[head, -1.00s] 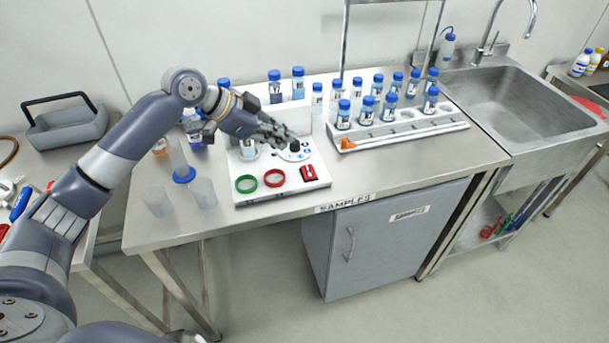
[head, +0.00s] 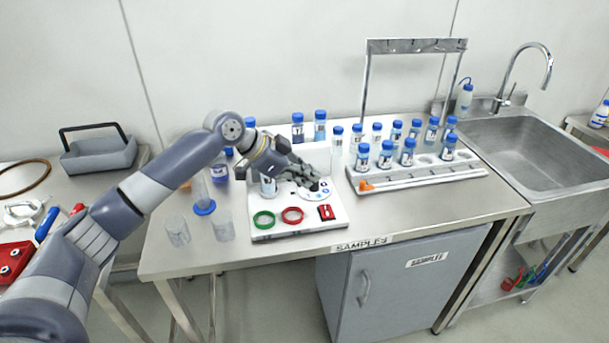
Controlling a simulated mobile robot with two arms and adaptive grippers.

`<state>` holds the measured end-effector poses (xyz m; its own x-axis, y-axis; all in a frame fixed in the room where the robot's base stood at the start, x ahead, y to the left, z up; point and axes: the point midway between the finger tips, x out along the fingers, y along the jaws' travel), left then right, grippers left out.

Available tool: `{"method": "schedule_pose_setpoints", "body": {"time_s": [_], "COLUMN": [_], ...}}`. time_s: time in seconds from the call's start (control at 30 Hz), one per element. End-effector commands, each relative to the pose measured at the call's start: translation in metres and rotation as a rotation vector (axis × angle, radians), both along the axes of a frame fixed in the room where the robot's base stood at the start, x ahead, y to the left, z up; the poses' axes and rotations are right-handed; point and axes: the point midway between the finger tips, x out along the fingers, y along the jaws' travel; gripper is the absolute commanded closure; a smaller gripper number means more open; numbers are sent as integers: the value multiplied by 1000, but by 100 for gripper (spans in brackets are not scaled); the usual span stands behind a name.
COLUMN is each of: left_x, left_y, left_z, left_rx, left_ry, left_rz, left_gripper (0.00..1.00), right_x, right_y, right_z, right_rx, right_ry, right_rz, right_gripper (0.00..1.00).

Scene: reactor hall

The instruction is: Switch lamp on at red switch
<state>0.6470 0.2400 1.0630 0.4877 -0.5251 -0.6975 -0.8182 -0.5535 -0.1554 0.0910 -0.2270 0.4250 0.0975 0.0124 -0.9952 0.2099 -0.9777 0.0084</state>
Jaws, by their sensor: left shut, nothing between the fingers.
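The red switch (head: 326,212) sits at the front right of a white panel (head: 300,228) on the steel table. No lamp can be made out clearly. My right gripper is not in view.
Clear beakers (head: 177,232) stand left of the panel. A bottle rack (head: 420,176) with several blue-capped bottles and an orange piece is to the right, under a metal frame (head: 416,46). The sink (head: 530,150) is farther right. The table front is clear.

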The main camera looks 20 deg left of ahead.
Motion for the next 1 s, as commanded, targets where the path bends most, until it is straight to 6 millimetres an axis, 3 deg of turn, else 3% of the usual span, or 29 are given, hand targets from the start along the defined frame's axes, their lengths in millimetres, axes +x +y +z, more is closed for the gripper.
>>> {"method": "schedule_pose_setpoints", "body": {"time_s": [0.3, 0.5, 0.7, 1.0], "left_x": [33, 36, 38, 38], "left_y": [-37, -32, -32, -32], "left_z": [-45, -75, -86, -87], "left_rx": [-1, 0, 1, 1], "left_ry": [3, 3, 1, 1], "left_rz": [-1, 1, 0, 0], "left_gripper": [100, 100, 100, 100], "right_x": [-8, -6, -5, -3], "right_y": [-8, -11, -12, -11], "right_z": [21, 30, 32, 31], "right_rx": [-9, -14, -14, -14], "right_ry": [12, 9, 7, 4], "right_rz": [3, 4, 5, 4], "right_gripper": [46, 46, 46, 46]}}
